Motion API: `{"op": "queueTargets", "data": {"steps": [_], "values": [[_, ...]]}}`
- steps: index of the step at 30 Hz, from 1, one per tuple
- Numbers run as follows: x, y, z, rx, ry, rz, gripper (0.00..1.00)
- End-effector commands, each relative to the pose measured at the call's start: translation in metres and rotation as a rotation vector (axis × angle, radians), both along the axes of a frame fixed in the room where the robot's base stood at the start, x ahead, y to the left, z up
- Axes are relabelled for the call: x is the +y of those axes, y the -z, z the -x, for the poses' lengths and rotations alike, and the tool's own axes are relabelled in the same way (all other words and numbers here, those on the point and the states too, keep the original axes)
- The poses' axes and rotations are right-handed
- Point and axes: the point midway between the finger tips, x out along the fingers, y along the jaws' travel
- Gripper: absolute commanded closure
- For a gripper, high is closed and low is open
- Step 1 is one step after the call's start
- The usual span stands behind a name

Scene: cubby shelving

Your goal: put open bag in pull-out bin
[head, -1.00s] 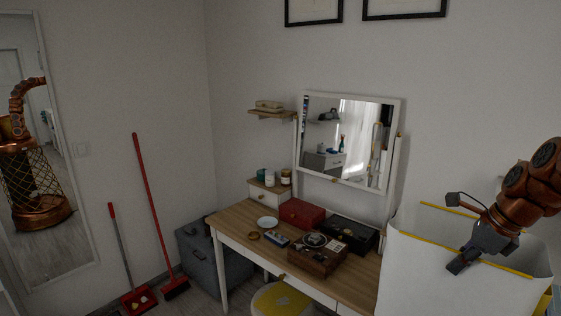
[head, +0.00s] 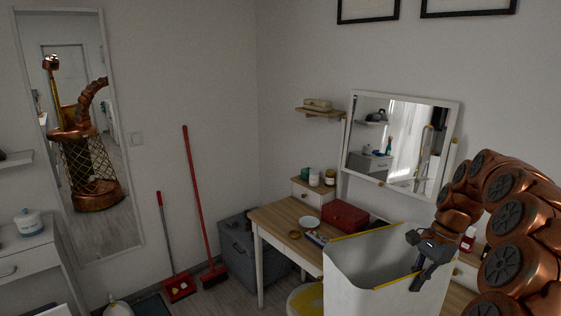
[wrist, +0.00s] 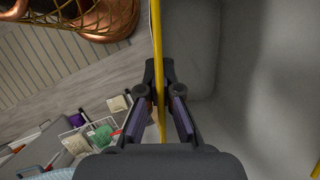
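The open bag (head: 352,290) is a tall white container with a yellow rim, upright with its mouth facing up, at the lower right of the head view. My gripper (head: 421,276) is at its near right rim. In the wrist view my gripper (wrist: 161,112) has one finger on each side of the yellow rim (wrist: 157,60), pinching the bag's wall. The bag's grey inside (wrist: 240,90) fills the right of that view. The bag's bottom is cut off in the head view. I cannot make out a pull-out bin for certain.
A wooden-topped desk (head: 280,217) with a red box (head: 345,215) stands behind the bag. A stool (head: 306,300) is under it. A grey drawer unit (head: 25,255) stands at left. A wire basket (wrist: 72,141) shows below in the wrist view. Floor between is open.

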Motion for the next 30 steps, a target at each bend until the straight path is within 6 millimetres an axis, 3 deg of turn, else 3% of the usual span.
{"op": "queueTargets", "data": {"steps": [9, 18, 23, 30], "values": [[0.096, 0.06, -0.045, 0.009, -0.665, -0.001, 1.0], [0.171, 0.102, -0.061, 0.007, -1.153, -0.001, 1.0], [0.2, 0.119, -0.064, 0.005, -1.334, 0.0, 1.0], [0.197, 0.149, -0.064, 0.002, -1.329, 0.001, 1.0]]}}
